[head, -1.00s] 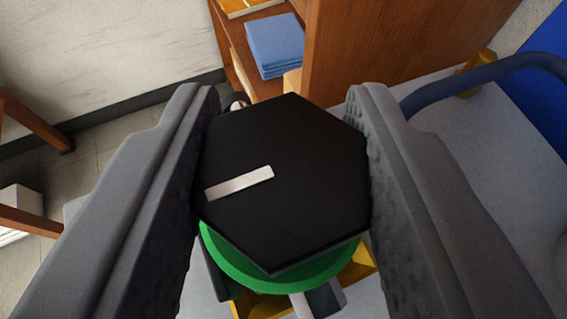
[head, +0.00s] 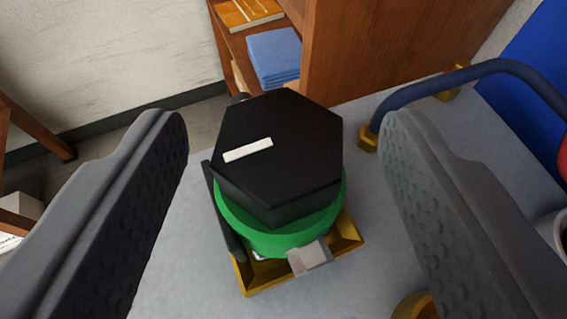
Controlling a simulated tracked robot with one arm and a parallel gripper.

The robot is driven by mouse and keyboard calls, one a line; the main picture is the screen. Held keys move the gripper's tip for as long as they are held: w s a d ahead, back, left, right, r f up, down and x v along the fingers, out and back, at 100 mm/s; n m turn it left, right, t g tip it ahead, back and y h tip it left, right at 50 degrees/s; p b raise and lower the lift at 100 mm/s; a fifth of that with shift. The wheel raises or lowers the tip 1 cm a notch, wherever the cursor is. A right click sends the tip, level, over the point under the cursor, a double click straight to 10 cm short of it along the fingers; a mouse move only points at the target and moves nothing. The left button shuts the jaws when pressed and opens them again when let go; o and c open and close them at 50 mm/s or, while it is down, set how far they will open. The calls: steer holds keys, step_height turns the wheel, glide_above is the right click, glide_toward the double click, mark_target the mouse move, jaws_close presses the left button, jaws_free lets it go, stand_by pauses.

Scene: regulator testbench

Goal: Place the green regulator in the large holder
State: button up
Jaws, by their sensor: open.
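The green regulator (head: 262,234) has a black hexagonal knob (head: 277,152) with a white mark on top. It sits over a square brass holder (head: 349,238) on the grey bench, and its body hides most of the holder. Whether it is fully seated cannot be told from this angle. My gripper (head: 285,135) is open, with one finger on each side of the regulator. Clear gaps show between both fingers and the knob. Part of a second, round brass piece (head: 413,306) shows at the bottom edge, partly behind the right finger; whether it is another holder cannot be told.
A dark blue hose (head: 465,75) with brass fittings arches over the bench (head: 365,190) at the right, near a blue panel (head: 525,60). A wooden shelf with blue folded items (head: 273,57) stands behind. A red and white object is cut off at the right edge.

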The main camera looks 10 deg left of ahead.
steer(key=v, duration=0.9)
steer(key=shift+s+b, duration=0.3)
steer(key=w+r+m+t+h, duration=0.1)
steer(key=w+r+h, duration=0.15)
steer(key=r, duration=1.15)
steer(key=w+r+h, duration=0.1)
steer(key=r+h, duration=0.2)
steer(key=r, duration=1.1)
steer(key=s+a+r+y, duration=0.1)
steer(key=s+a+r, duration=0.3)
steer(key=r, duration=0.3)
steer(key=s+a+r+y, duration=0.1)
steer(key=s+a+r, duration=0.4)
steer(key=a+r, duration=0.2)
steer(key=s+a+r+m+t+y, duration=0.1)
steer(key=s+a+r, duration=0.4)
steer(key=r, duration=0.3)
steer(key=shift+a+r, duration=0.4)
steer(key=shift+a, duration=0.05)
steer(key=shift+a, duration=0.1)
